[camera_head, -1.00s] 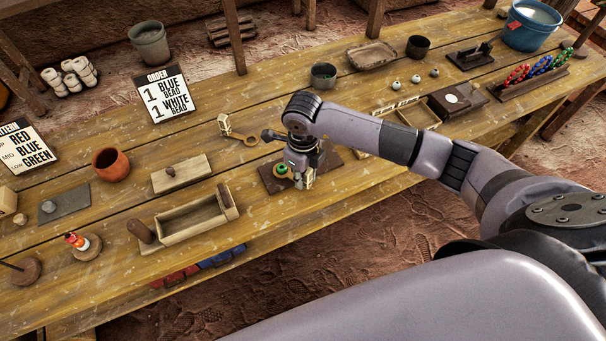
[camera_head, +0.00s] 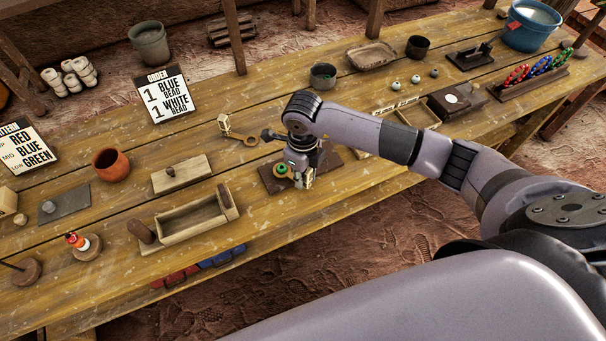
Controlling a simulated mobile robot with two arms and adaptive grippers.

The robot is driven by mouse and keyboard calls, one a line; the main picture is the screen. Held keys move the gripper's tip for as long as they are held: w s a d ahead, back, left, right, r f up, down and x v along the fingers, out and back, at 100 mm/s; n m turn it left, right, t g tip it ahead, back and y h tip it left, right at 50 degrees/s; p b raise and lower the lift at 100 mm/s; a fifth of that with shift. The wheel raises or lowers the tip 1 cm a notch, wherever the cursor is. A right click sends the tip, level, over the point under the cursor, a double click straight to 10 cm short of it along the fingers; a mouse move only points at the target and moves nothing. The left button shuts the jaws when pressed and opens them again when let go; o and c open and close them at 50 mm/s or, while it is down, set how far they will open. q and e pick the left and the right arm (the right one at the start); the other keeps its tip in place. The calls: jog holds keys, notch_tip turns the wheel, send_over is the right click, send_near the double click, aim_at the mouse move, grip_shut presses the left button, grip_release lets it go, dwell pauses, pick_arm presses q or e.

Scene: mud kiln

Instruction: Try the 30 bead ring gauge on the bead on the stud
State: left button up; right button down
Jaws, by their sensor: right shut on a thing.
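My right gripper (camera_head: 303,178) points down over the right part of a dark board (camera_head: 271,184) in the middle of the bench. It is shut on the pale block-like grip of a ring gauge, whose tan ring (camera_head: 282,177) reaches left from the jaws. A green bead (camera_head: 281,168) shows within the ring as seen from above. I cannot tell how far down the ring sits or whether it touches the bead. The stud under the bead is hidden, and the gauge's number cannot be read. My left gripper is out of view.
A second ring gauge (camera_head: 242,136) with a pale block lies behind and left of the board. A wooden tray (camera_head: 190,222) and a lidded block (camera_head: 181,175) stand to the left. A metal cup (camera_head: 323,75) and small loose beads (camera_head: 395,84) are farther back.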

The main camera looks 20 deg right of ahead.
jog(key=shift+r+p, duration=1.7)
jog(key=shift+r, duration=1.2)
